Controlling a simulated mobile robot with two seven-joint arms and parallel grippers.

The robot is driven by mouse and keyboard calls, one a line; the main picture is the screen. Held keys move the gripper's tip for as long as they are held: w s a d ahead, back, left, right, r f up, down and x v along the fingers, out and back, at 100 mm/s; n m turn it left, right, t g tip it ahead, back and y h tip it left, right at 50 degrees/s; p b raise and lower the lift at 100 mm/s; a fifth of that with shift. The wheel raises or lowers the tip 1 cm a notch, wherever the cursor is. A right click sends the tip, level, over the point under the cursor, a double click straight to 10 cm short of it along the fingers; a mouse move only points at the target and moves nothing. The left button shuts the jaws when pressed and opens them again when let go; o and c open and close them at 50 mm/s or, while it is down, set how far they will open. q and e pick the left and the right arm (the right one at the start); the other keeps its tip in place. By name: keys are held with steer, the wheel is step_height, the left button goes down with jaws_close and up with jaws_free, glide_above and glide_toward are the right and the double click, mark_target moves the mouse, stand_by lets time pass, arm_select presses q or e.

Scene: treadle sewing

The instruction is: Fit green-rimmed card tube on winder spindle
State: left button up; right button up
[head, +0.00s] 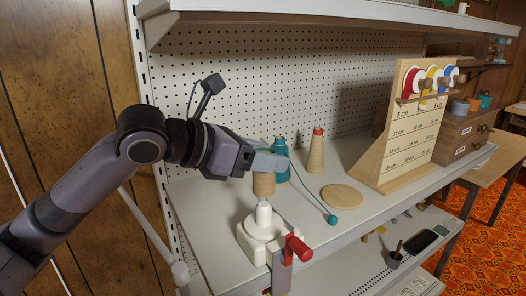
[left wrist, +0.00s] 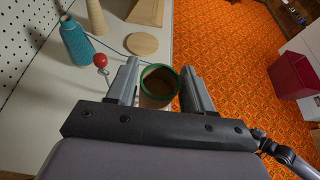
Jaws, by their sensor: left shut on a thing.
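My left gripper (head: 272,163) is shut on the card tube (head: 264,185), a tan cylinder. In the left wrist view the tube's green rim (left wrist: 144,94) shows between the two fingers (left wrist: 160,78). In the head view the tube hangs upright, just above the white winder (head: 256,240) and its pale spindle (head: 263,214). The tube's lower edge looks close to the spindle tip; I cannot tell whether they touch. The winder has a red crank handle (head: 299,248) and stands at the shelf's front edge. My right gripper is not in view.
A teal thread cone (head: 280,170) stands close behind the tube. A tan cone with a red top (head: 315,152), a round wooden disc (head: 342,196) and a teal ball (head: 332,219) are to the right. A wooden spool stand (head: 400,135) is further right. Pegboard (head: 250,80) closes the back.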

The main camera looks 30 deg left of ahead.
mark_target(253, 189)
arm_select(q)
steer(key=shift+f+b, duration=1.6)
steer(key=shift+f, duration=1.75)
steer(key=shift+f, duration=0.1)
steer(key=o, duration=1.1)
